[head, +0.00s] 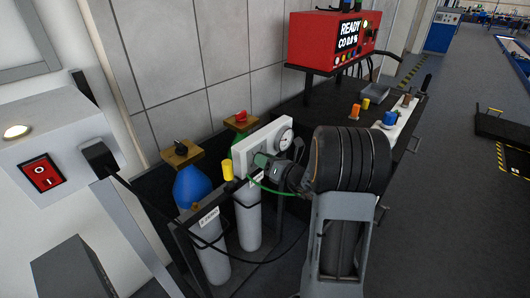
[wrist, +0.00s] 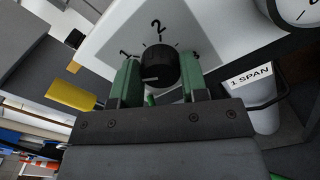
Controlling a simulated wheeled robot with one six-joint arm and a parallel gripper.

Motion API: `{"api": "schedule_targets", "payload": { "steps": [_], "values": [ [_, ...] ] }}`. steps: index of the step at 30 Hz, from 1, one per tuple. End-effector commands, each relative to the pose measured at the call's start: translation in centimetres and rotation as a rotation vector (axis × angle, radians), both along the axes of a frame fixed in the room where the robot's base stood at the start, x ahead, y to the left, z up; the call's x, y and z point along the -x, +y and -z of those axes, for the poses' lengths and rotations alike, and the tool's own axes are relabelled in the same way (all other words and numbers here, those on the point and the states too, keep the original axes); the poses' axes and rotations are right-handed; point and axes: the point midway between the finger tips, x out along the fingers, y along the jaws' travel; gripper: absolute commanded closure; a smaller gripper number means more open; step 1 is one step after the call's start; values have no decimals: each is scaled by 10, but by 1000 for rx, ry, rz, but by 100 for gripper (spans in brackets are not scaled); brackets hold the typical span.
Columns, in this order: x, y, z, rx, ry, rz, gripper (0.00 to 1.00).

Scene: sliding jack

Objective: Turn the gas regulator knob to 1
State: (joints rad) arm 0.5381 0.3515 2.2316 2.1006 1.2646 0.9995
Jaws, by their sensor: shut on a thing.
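The gas regulator knob (wrist: 158,67) is round and black, on a white panel with the numbers 1, 2 and 3 around it. The 1 is at its left, the 2 above it and the 3 at its right. A white mark on the knob's lower left face points left, roughly below the 1. My gripper (wrist: 157,84) has its green fingers on either side of the knob, shut on it. In the head view my gripper (head: 264,164) is at the front of the white regulator panel (head: 246,150) and hides the knob.
A round gauge (head: 285,139) sits at the panel's right end. A yellow knob (head: 227,171) is close to my gripper's left. A blue cylinder (head: 190,187) and a white cylinder (head: 247,217) stand below. A red analyser (head: 332,42) is behind, above a dark bench.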

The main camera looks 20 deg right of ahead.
Motion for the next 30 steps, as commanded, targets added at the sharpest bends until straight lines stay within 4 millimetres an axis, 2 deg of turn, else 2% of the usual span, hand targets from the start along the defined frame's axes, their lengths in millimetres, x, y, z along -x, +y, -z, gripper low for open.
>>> {"api": "schedule_targets", "payload": {
  "steps": [1, 15, 30],
  "values": [
    [0, 0, -5, -35, 17, 0, 83],
    [0, -1, -1, -272, 124, 1, 83],
    [-1, -1, 0, -318, 144, 0, 83]
  ]
}}
